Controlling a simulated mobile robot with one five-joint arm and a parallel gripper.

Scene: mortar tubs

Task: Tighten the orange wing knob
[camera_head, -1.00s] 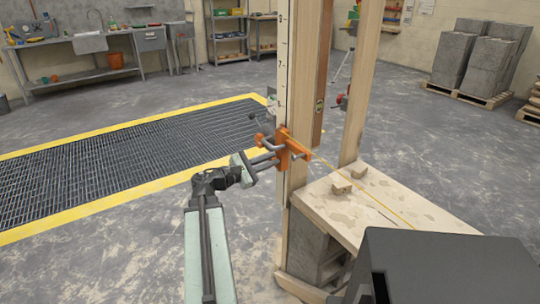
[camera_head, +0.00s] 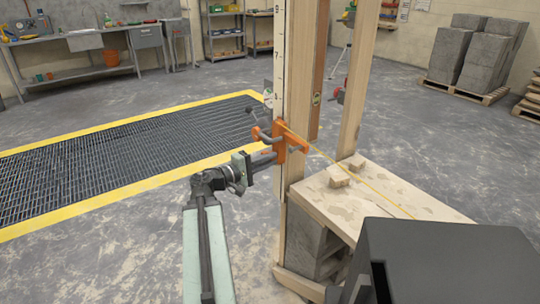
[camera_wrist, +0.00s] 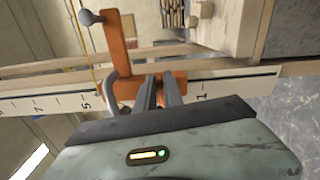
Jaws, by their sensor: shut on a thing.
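An orange clamp (camera_head: 293,141) sits on the tall numbered staff (camera_head: 279,70); its orange body also shows in the wrist view (camera_wrist: 122,45). An orange wing (camera_head: 257,134) and grey bent rods stick out on its left side. My gripper (camera_head: 274,154) reaches the clamp from the lower left. In the wrist view its two dark fingers (camera_wrist: 160,80) are close together at an orange part beside the staff. They are shut on what looks like the orange wing knob, mostly hidden between and behind them. A grey ball end (camera_wrist: 90,17) shows at the upper left.
Wooden posts (camera_head: 352,90) stand behind. A dark box (camera_head: 450,265) fills the lower right. Open floor and a yellow-edged grate (camera_head: 130,150) lie left.

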